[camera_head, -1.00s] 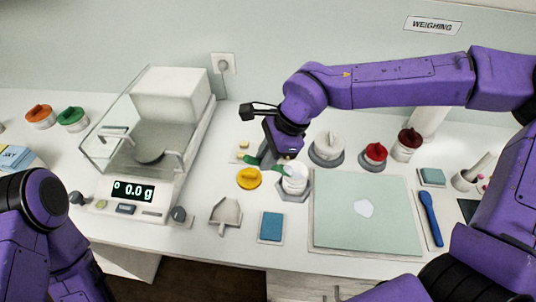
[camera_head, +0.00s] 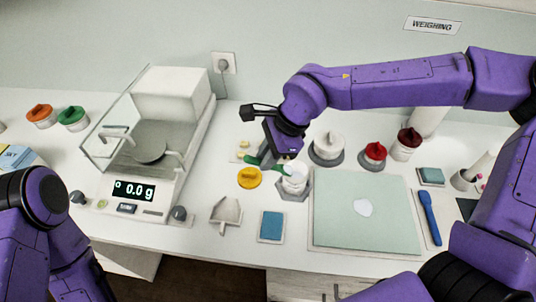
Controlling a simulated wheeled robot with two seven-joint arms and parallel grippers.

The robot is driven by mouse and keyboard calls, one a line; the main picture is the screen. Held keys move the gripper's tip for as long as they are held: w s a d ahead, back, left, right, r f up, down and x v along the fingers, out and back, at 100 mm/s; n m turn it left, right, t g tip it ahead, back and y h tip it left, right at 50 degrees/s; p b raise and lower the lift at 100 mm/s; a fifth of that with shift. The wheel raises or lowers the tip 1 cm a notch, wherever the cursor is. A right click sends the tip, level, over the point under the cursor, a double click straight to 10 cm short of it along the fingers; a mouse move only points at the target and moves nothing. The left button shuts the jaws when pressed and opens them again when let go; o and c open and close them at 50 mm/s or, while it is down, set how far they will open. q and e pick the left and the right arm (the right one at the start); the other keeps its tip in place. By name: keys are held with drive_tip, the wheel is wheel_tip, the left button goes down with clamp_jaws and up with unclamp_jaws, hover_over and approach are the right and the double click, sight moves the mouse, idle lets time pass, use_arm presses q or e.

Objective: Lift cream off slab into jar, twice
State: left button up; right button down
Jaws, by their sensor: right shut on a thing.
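The pale green slab (camera_head: 335,232) lies at the front right of the bench, with a white patch of cream (camera_head: 363,207) in its middle. An open white jar (camera_head: 294,181) stands on a grey base just left of the slab, and a yellow lid (camera_head: 249,178) lies to its left. My right gripper (camera_head: 280,157) is shut on a green tool (camera_head: 266,164), just above and behind the jar. The tool's end is at the jar's rim; I cannot tell whether it is inside. Only my left arm shows at the left edge; its gripper is out of view.
A balance (camera_head: 150,197) reading 0.0 g stands left.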

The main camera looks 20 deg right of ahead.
drive_tip(key=shift+f+p, duration=0.15)
drive_tip(key=shift+p, duration=0.5)
idle(1.8)
drive_tip(key=shift+a, duration=0.3)
idle(0.6)
wheel_tip(320, 180, up, 2)
drive_tip(key=p, duration=0.3)
wheel_tip(320, 180, up, 2)
drive_tip(key=shift+r+p, duration=0.1)
drive_tip(key=shift+p, duration=0.25)
drive_tip(key=shift+r, duration=0.95)
